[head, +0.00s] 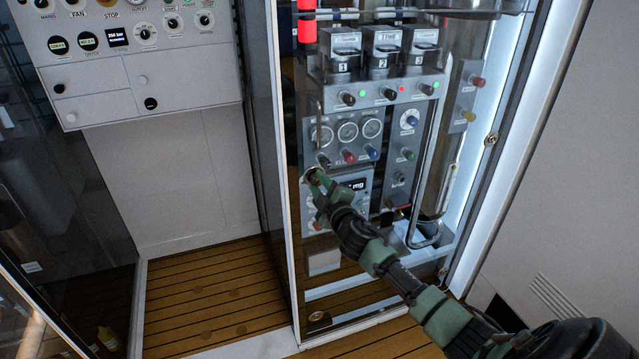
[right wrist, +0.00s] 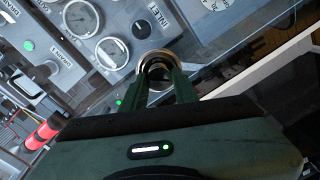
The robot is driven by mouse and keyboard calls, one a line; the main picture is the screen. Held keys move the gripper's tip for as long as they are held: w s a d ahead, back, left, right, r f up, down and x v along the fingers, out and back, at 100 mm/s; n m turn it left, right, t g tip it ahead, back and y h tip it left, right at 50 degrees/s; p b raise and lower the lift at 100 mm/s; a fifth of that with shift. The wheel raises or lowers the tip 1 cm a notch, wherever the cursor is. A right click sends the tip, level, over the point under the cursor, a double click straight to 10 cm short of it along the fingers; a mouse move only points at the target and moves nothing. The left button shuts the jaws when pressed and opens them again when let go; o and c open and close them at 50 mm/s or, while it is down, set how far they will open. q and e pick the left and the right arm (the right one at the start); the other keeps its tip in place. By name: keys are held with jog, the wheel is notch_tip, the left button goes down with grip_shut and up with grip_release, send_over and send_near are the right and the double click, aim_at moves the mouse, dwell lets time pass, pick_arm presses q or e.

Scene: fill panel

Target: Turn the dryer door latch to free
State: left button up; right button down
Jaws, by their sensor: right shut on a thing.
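The dryer door latch is a round metal knob (right wrist: 153,57) on the door's edge, seen in the right wrist view between my fingers. Which way the latch is turned cannot be told. The clear dryer door (head: 353,311) appears closed in front of the gauges. My left gripper is not in view.
Behind the door are gauges (head: 347,131), knobs and three numbered units (head: 383,47). A second round fitting (head: 317,317) sits low on the door. A control panel (head: 140,60) hangs at upper left. Wooden floor (head: 210,295) lies open at lower left.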

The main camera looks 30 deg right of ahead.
jog(key=n, duration=0.4)
jog(key=shift+p, duration=0.3)
jog(key=shift+f+n+h, duration=0.1)
jog(key=shift+n+h, duration=0.2)
jog(key=shift+n, duration=1.7)
jog(key=c, duration=1.1)
grip_release()
jog(key=shift+s, duration=0.1)
jog(key=v, duration=0.7)
jog(key=shift+s+a, duration=0.1)
jog(key=shift+s, duration=0.2)
